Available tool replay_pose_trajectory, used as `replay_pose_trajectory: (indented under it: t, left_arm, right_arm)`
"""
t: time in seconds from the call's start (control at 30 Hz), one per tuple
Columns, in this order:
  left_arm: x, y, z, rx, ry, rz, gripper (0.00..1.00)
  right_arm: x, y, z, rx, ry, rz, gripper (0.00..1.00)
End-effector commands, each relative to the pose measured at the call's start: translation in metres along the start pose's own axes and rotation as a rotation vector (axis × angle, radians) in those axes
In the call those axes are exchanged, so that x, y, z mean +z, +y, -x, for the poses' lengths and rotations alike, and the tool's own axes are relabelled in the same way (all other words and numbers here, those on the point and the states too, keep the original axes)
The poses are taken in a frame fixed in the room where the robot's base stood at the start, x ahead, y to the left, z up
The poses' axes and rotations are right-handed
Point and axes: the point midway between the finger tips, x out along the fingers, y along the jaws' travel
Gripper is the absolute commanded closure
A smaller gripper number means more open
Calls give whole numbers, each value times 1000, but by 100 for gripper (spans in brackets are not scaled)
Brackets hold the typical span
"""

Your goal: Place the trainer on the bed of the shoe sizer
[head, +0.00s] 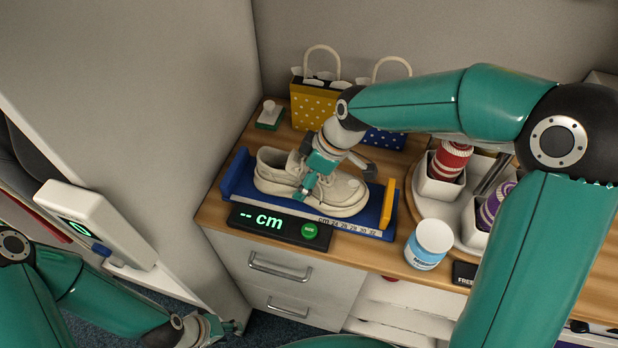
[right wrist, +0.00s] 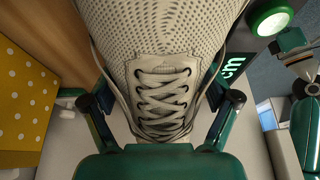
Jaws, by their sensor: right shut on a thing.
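The cream trainer (head: 345,193) is on or just over the blue bed of the shoe sizer (head: 236,176), lying lengthwise with its toe to the right. I cannot tell if its sole touches the bed. My right gripper (head: 312,185) comes down from above and is shut on the trainer around its laced middle. In the right wrist view the trainer (right wrist: 160,45) fills the middle, with a finger at each side of the laces. The sizer's display (head: 262,220) reads "-- cm". My left gripper (head: 222,325) is low at the left, away from the sizer; its jaws are too small to judge.
A yellow dotted gift bag (head: 311,103) and a blue one (head: 385,139) stand behind the sizer. A white and blue tub (head: 428,245) is at its right, near a round tray (head: 462,218) with yarn-like rolls. A green-based stamp (head: 270,115) is at the back left.

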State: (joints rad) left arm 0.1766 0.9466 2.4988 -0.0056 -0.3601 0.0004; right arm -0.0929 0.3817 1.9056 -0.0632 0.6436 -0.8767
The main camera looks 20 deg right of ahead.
Motion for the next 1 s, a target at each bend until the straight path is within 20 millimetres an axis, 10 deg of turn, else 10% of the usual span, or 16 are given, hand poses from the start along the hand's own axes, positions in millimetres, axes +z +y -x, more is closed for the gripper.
replay_pose_trajectory:
  t: [0.33, 0.37, 0.4, 1.0]
  left_arm:
    - [0, 0, 0, 0, 0, 0, 60]
    - [0, 0, 0, 0, 0, 0, 60]
    - [0, 0, 0, 0, 0, 0, 60]
    - [0, 0, -1, 0, 0, 0, 60]
  right_arm:
    - [5, 0, -13, 0, 1, 0, 58]
    - [6, 0, -13, -1, 0, 0, 8]
    - [6, 0, -13, -1, -1, 0, 1]
    - [5, 1, 10, 5, 4, -1, 0]
